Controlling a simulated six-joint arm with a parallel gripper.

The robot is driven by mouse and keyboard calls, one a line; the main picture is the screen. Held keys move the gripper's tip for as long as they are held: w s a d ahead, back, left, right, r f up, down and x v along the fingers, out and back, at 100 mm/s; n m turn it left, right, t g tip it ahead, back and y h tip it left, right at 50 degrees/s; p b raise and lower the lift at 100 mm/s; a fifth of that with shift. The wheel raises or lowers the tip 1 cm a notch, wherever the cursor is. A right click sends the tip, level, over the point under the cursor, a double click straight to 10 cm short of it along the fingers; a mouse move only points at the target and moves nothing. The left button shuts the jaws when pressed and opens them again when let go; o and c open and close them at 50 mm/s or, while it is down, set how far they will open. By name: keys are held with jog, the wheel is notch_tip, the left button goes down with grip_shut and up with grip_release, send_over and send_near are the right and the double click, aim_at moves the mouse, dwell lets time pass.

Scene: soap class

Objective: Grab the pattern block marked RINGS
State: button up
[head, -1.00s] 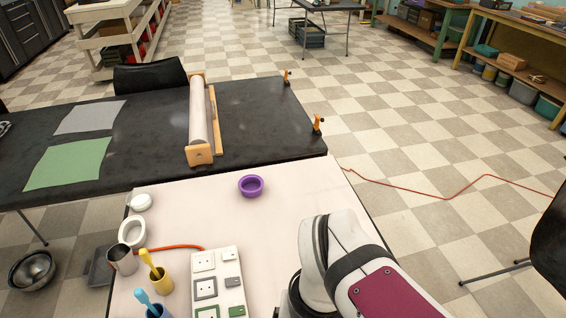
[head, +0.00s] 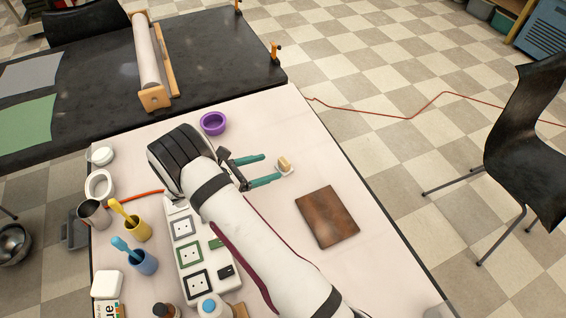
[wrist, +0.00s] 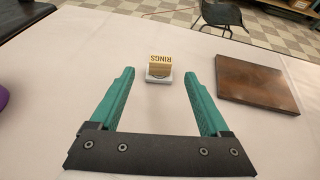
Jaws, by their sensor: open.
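The pattern block marked RINGS (wrist: 160,66) is a small light-wood block with dark lettering that reads upside down in the wrist view. It rests on a small white base (wrist: 159,78) on the pale table. It also shows in the head view (head: 285,162), just beyond the fingertips. My gripper (head: 272,167) has two green fingers, open and empty, pointing toward the block. In the wrist view the block lies between the lines of the two fingers (wrist: 160,72), a little ahead of the tips and apart from them.
A brown board (head: 328,216) lies right of the block. A purple bowl (head: 213,123) stands behind my gripper. A white panel with sockets (head: 196,262), a yellow cup (head: 138,230) and a blue cup (head: 143,262) are at the left. The table between fingers and block is clear.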

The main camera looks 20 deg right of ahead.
aim_at(281, 164)
jog(key=x, duration=0.7)
jog(key=shift+d+f, duration=0.1)
jog(key=shift+f, duration=0.15)
grip_shut()
jog(key=shift+r, duration=0.1)
